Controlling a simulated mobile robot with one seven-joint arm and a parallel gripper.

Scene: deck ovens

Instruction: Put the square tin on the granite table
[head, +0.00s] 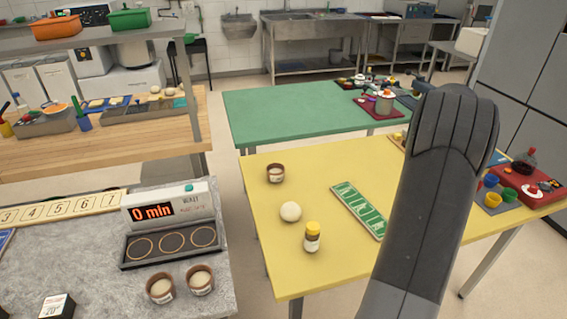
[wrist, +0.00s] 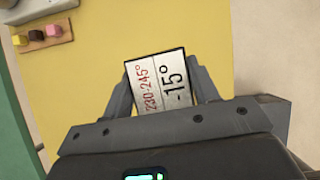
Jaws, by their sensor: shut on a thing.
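In the wrist view my gripper (wrist: 160,72) is shut on a dark square-cornered block (wrist: 153,91) with a white top face. The top reads "230-245°" in red and "-15°" in black. The block is above the yellow table (wrist: 95,75); I cannot tell its height. Nothing in view is plainly a square tin, and I cannot tell whether this block is it. In the head view my arm hides the gripper and block. The grey granite table (head: 95,245) is at the lower left, apart from the yellow table.
On the granite are a timer stand (head: 165,210) reading "0 min", two brown jars (head: 160,290) and a black block (head: 56,306) marked "-20°". Bare granite lies left of the jars. The yellow table holds a dough ball (head: 291,212), a yellow-capped jar (head: 312,238) and a green board (head: 358,208).

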